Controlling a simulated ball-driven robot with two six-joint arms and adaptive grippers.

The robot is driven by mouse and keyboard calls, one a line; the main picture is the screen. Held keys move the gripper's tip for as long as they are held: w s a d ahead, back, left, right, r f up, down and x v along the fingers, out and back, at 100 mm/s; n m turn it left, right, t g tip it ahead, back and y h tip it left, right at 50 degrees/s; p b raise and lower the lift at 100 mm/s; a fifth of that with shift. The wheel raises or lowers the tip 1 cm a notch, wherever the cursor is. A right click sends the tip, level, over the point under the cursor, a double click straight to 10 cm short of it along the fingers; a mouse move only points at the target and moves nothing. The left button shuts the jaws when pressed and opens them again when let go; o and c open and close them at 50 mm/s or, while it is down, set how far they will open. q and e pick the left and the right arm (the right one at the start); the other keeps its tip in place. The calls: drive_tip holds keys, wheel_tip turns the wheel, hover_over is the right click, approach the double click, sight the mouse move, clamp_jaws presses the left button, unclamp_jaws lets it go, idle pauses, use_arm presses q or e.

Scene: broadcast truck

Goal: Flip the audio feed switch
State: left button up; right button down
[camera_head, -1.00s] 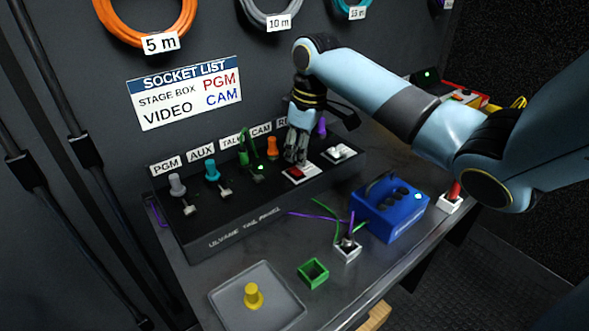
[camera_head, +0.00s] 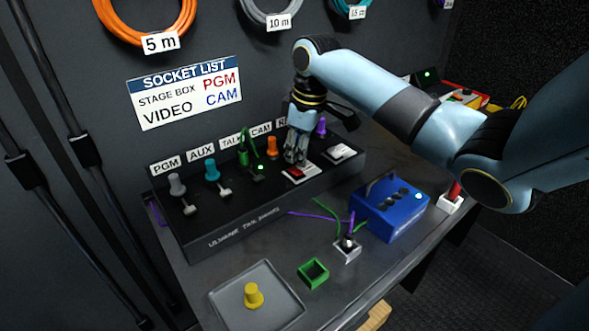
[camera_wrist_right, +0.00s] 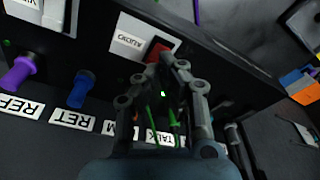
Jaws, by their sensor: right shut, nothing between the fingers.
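The black sloped switch panel (camera_head: 240,225) stands on the bench against the wall. A red rocker switch (camera_head: 295,171) on a white labelled plate sits towards its right part; it also shows in the right wrist view (camera_wrist_right: 156,48). My right gripper (camera_head: 294,160) is shut and empty, pointing down at the red rocker. Its fingertips (camera_wrist_right: 170,60) are right beside or over the rocker; contact cannot be told. Small metal toggles stand below the PGM (camera_head: 188,209) and AUX (camera_head: 224,191) labels. I cannot read which switch is for the audio feed. My left gripper is not in view.
Coloured plugs stand along the panel's back: grey (camera_head: 177,184), teal (camera_head: 211,169), orange (camera_head: 272,147) and purple (camera_head: 321,127). A blue box (camera_head: 393,213), a green open box (camera_head: 313,273) and a grey tray (camera_head: 232,304) with a yellow peg (camera_head: 253,294) are in front.

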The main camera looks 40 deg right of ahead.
sight(298, 172)
drive_tip(key=shift+f+b, duration=0.55)
drive_tip(key=shift+f, duration=0.85)
idle(0.4)
wheel_tip(298, 172, up, 7)
drive_tip(key=p, duration=0.8)
drive_tip(key=shift+r+p, duration=0.1)
drive_tip(key=shift+p, duration=0.2)
idle(0.4)
